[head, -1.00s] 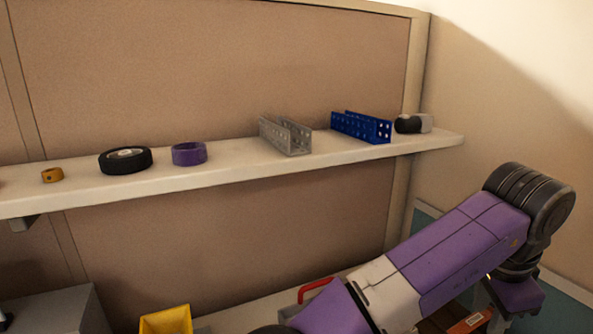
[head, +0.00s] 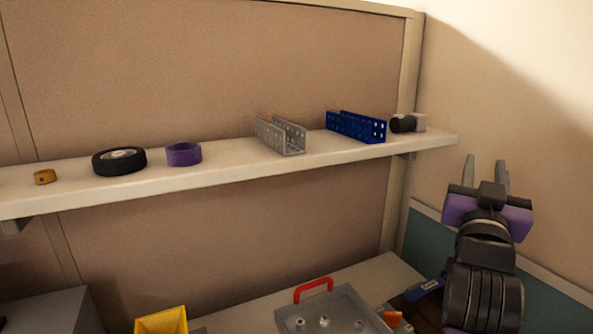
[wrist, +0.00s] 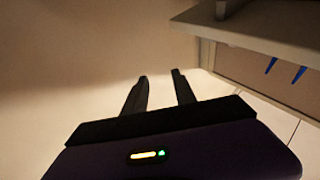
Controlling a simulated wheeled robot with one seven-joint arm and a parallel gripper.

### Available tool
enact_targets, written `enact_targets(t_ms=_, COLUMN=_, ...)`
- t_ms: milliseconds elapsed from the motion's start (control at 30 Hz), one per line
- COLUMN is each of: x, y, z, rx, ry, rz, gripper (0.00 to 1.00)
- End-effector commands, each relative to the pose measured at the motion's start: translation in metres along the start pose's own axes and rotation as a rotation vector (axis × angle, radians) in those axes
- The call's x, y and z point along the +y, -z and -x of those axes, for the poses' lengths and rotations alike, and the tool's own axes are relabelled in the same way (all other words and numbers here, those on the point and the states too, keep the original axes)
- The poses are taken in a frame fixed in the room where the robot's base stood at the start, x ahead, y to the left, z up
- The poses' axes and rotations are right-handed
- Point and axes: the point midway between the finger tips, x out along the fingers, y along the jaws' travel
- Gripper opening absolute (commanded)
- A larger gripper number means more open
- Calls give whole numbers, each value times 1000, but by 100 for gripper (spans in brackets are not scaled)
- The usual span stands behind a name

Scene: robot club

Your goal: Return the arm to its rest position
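My gripper (head: 486,170) is at the right of the head view, below and right of the shelf's right end, with its fingers pointing up. The two fingers stand apart with nothing between them. In the wrist view my gripper (wrist: 158,78) also shows open and empty, with the plain wall behind it. The arm is folded at the lower right of the head view.
A shelf (head: 225,170) holds a silver channel (head: 280,135), a blue channel (head: 356,127), a purple ring (head: 184,154), a black wheel (head: 119,161) and smaller parts. Below are a grey tray (head: 352,300) with a red handle and a yellow bin (head: 162,321).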

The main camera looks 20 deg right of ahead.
Motion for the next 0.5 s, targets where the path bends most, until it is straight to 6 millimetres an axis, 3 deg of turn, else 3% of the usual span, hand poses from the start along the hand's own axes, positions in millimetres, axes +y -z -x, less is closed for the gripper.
enact_targets(t_ms=200, x=-52, y=-10, z=56, rx=143, ry=264, rz=100, gripper=33)
enact_targets(t_ms=500, x=-90, y=-52, z=161, rx=205, ry=592, rz=123, gripper=33)
